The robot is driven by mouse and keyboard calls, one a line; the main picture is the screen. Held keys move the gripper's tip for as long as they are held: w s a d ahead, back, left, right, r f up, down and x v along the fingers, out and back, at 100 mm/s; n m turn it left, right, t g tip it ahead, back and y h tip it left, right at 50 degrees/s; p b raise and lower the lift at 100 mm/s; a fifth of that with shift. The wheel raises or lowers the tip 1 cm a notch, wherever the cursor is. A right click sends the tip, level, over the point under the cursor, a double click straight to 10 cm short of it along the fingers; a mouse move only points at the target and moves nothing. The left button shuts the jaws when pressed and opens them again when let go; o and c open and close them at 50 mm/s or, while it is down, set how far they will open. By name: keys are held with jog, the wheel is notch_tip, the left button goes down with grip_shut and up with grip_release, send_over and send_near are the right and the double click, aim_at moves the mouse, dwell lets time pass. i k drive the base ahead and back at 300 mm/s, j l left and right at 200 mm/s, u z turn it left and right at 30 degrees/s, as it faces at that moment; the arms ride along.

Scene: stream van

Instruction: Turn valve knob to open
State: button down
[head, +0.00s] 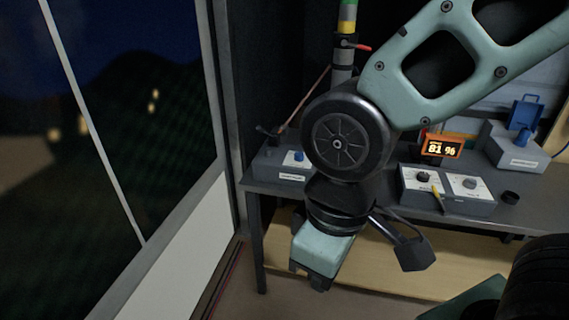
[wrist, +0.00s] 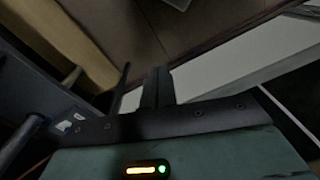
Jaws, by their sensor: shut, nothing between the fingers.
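My gripper (head: 312,280) hangs pointing down in front of the bench, below its top and apart from every control. In the wrist view its dark fingers (wrist: 157,85) are together with nothing between them. I cannot tell for sure which control is the valve knob. A vertical pipe (head: 343,58) with a red lever (head: 357,46) stands at the back, partly behind my arm. A grey box with a blue knob (head: 298,156) sits at the bench's left end. The labels are too small to read.
The dark bench (head: 262,187) spans the middle, with a pale wooden board (head: 390,272) below. An orange display (head: 441,147) reads 81 %. A grey box with a blue part (head: 521,140) stands at right. A window (head: 110,110) fills the left. A dark round object (head: 540,285) is at lower right.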

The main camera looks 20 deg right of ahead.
aim_at(299, 155)
jog(key=i+j, duration=0.1)
jog(key=i, duration=0.4)
jog(key=i+j, duration=0.1)
jog(key=i, duration=0.45)
